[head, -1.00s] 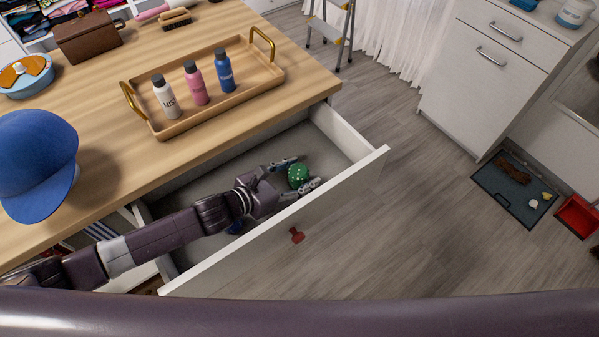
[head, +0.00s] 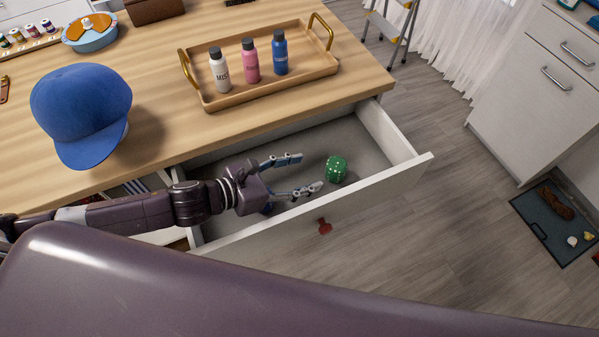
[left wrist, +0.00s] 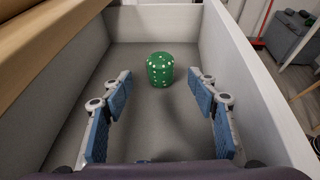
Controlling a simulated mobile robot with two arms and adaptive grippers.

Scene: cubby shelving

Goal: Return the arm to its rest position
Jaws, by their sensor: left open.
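My left arm (head: 130,212) reaches in from the left over the open drawer (head: 405,180). My left gripper (head: 305,174) is open and empty, its fingers spread inside the drawer. A green object with pale dots (head: 337,169) lies on the drawer floor just beyond the fingertips, apart from them. In the left wrist view the same green object (left wrist: 160,69) stands ahead, between and past the two blue-padded fingers (left wrist: 164,108). My right gripper is not in view.
The drawer walls enclose the gripper closely. The wooden top (head: 140,140) above bears a blue cap (head: 82,105) and a tray (head: 215,101) with white, pink and blue bottles. A white cabinet (head: 530,100) stands at right.

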